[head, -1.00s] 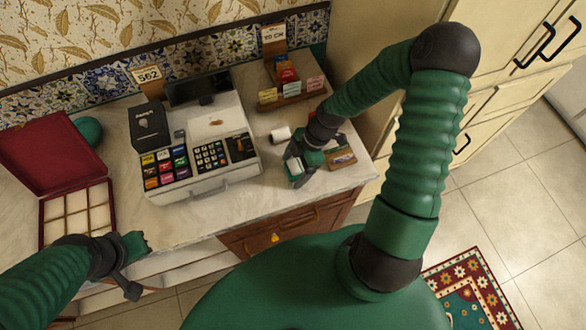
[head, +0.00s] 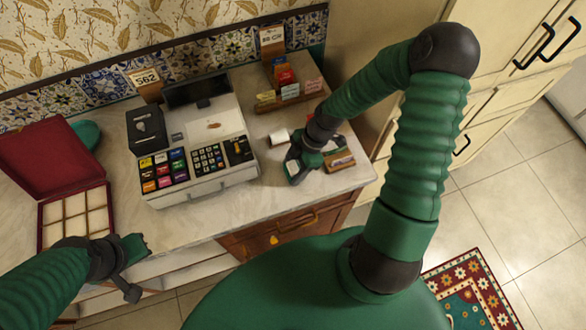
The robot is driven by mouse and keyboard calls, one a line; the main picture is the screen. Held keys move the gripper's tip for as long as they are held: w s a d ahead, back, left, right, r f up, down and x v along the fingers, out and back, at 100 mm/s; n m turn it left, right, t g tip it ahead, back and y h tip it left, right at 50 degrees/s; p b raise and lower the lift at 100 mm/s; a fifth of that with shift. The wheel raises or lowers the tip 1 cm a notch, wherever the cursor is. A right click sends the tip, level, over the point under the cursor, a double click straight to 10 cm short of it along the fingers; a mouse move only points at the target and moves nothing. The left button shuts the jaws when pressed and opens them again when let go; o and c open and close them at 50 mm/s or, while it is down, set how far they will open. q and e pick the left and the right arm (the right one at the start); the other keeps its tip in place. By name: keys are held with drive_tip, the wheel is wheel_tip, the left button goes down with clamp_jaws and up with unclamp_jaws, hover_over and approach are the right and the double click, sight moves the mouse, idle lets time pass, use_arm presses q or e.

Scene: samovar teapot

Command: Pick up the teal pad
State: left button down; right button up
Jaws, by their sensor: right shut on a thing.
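My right gripper (head: 296,172) reaches down to the right part of the marble counter, in front of the white paper roll (head: 279,137). It is shut on a small pale piece (head: 293,168), which appears to be the teal pad. The jaws and wrist hide most of it, so its outline is unclear. The piece is low, at or close to the counter; I cannot tell if it touches. My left gripper (head: 136,270) is open and empty at the lower left, in front of the counter edge.
A cash register (head: 215,125) stands left of my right gripper. A brown box (head: 339,161) lies close on its right, and a card rack (head: 285,97) stands behind. An open red box (head: 75,215) and a rounded teal object (head: 88,134) are at left. The front counter strip is clear.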

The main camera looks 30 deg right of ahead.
sight(289, 168)
drive_tip(key=shift+r, duration=0.4)
wheel_tip(289, 168, up, 2)
drive_tip(key=shift+w+a+r, duration=0.1)
drive_tip(key=shift+r, duration=0.15)
drive_tip(key=s, duration=0.6)
drive_tip(key=s+r, duration=0.1)
drive_tip(key=s, duration=0.2)
drive_tip(key=shift+s+d+p, duration=0.2)
drive_tip(key=shift+s+p, duration=0.1)
drive_tip(key=shift+s, duration=0.05)
drive_tip(key=s+p, duration=0.6)
drive_tip(key=p, duration=0.3)
drive_tip(key=shift+s+r+p, duration=0.2)
drive_tip(key=shift+s+p, duration=0.05)
drive_tip(key=shift+p, duration=0.15)
